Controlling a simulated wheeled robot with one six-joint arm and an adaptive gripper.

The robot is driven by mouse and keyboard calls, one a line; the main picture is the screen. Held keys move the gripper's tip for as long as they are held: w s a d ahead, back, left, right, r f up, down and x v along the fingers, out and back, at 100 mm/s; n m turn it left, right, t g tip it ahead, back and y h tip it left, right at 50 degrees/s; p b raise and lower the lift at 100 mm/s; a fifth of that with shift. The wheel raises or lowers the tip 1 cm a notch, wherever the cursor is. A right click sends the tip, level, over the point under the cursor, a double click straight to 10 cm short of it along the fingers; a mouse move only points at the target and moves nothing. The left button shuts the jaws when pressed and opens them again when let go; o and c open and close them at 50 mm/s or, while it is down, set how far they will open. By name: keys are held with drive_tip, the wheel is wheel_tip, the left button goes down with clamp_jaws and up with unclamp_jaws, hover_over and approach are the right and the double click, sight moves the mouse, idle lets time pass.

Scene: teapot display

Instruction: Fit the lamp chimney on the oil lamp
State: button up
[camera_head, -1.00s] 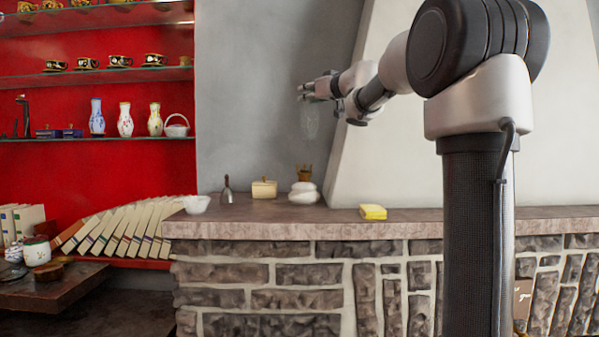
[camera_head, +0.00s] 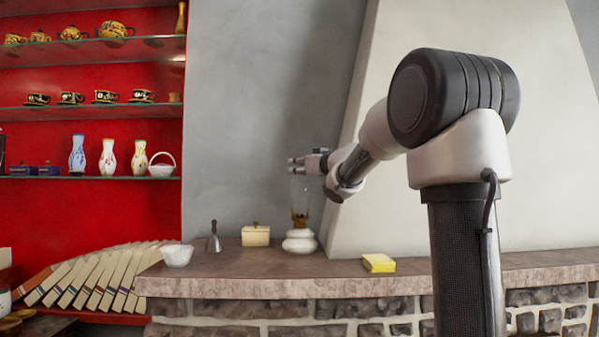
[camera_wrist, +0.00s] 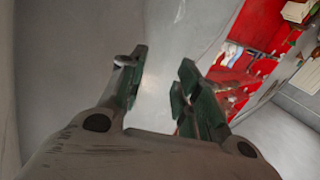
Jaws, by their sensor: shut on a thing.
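The oil lamp (camera_head: 300,241) stands upright on the stone ledge, with a round white body and a brass burner (camera_head: 299,217) on top. My gripper (camera_head: 297,166) is above the lamp, shut on the clear glass chimney (camera_head: 300,192), which hangs upright below the fingers. The chimney's lower end is at or just above the burner; I cannot tell whether they touch. In the wrist view my gripper's fingers (camera_wrist: 160,88) stand apart around the glass, which is so clear that its outline is hardly visible there. The lamp does not show clearly in the wrist view.
The ledge (camera_head: 220,280) also holds a bell (camera_head: 214,240), a cream box (camera_head: 256,236), a white bowl (camera_head: 177,256) and a yellow block (camera_head: 378,263). The sloped pale chimney breast (camera_head: 400,210) rises close behind the lamp. Shelves of pottery are at the left.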

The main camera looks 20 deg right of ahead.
drive_tip(key=shift+f, duration=0.45)
drive_tip(key=shift+f, duration=0.5)
drive_tip(key=o, duration=1.2)
drive_tip(key=shift+r, duration=0.2)
drive_tip(key=s, duration=0.4)
drive_tip(key=s+d, duration=0.1)
drive_tip(key=s, duration=0.3)
drive_tip(key=s+d, duration=0.1)
drive_tip(key=s, duration=0.3)
drive_tip(key=shift+d+r, duration=0.15)
drive_tip(key=shift+r, duration=0.25)
